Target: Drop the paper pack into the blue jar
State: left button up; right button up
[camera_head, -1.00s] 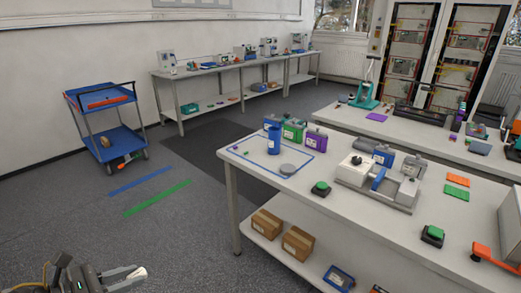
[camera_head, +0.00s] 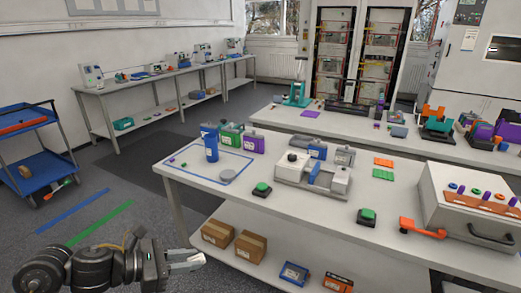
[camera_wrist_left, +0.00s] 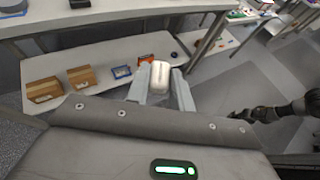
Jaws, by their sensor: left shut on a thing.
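My left gripper (camera_head: 188,262) is low at the front, in the air to the near side of the table. In the left wrist view its fingers are shut on a pale, cream-white pack (camera_wrist_left: 159,77). The blue jar (camera_head: 211,147) stands upright on the table's far left part, inside a blue outline, beyond the gripper and well apart from it. The inside of the jar cannot be seen. A dark arm, seemingly my right one, shows at the right of the left wrist view; its gripper (camera_wrist_left: 238,114) is too small to read.
A grey disc (camera_head: 228,176) lies near the jar. Green (camera_head: 231,136) and purple (camera_head: 253,143) containers stand close behind it. The table (camera_head: 310,205) has a lower shelf with cardboard boxes (camera_head: 250,246). A blue cart (camera_head: 45,170) stands left. Floor between cart and table is open.

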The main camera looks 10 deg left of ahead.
aim_at(213, 158)
jog(key=z, duration=0.1)
jog(key=i, duration=1.65)
